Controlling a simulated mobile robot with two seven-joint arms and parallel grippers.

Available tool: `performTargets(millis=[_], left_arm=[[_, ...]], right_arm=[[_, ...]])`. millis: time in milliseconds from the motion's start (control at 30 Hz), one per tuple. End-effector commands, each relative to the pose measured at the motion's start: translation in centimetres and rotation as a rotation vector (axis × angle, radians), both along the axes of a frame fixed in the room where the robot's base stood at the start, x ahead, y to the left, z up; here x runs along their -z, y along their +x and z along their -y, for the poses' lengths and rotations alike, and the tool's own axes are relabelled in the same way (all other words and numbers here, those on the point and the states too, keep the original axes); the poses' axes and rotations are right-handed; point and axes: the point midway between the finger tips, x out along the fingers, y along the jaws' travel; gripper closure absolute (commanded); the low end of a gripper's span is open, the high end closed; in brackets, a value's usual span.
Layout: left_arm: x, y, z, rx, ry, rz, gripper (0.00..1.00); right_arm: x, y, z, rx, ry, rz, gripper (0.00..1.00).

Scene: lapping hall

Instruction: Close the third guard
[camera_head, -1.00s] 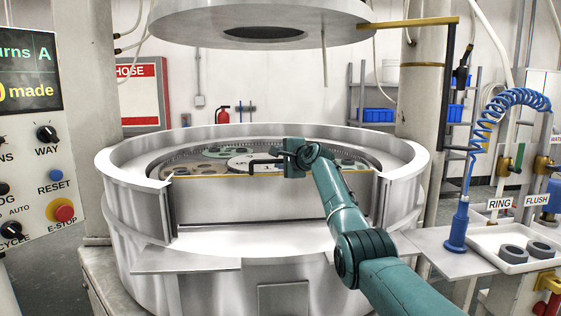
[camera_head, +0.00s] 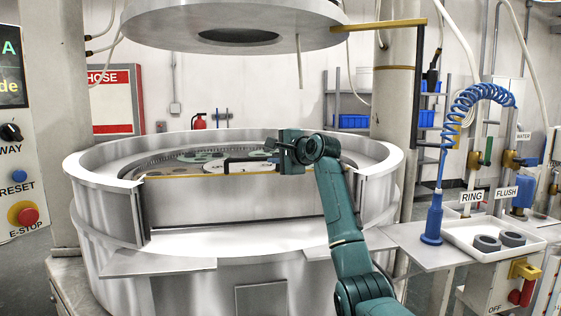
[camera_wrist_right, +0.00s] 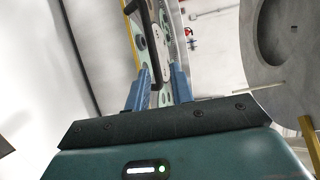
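A grey guard panel (camera_head: 235,200) with a yellow top edge stands upright across the front gap of the round lapping machine. A black bar handle (camera_head: 235,160) shows just above that edge. My right gripper (camera_head: 271,146) is beside the right end of the handle, slightly above it. In the right wrist view its blue fingers (camera_wrist_right: 161,88) are spread apart, with the end of the black handle (camera_wrist_right: 154,62) showing between them and no finger visibly pressed on it. The panel's right end is behind my right arm. My left gripper is not in view.
The machine's rim (camera_head: 90,170) rises on both sides of the gap. A large upper plate (camera_head: 235,22) hangs above. At right are a shelf with a tray (camera_head: 470,248) of grey rings and a blue coiled hose (camera_head: 475,95). A control panel (camera_head: 20,130) stands at left.

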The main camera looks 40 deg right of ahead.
Motion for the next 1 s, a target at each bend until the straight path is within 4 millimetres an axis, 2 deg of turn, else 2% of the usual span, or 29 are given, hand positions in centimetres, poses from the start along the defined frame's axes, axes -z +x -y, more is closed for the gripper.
performTargets(millis=[100, 300, 867, 967, 1000], left_arm=[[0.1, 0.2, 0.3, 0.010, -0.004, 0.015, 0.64], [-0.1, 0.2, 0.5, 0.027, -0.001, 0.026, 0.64], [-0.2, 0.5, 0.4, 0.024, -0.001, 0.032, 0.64], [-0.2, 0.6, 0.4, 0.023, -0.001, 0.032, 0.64], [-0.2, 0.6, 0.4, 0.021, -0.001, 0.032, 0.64]], right_arm=[[0.0, -1.6, -0.2, 0.001, -0.001, -0.002, 0.77], [-0.2, -2.7, -0.4, -0.001, 0.002, -0.006, 0.77], [-0.2, -2.8, -0.5, -0.002, 0.001, -0.008, 0.77], [0.7, -2.6, -1.0, -0.009, -0.023, -0.028, 0.77], [1.7, -2.4, -1.6, -0.018, -0.048, -0.050, 0.77]])
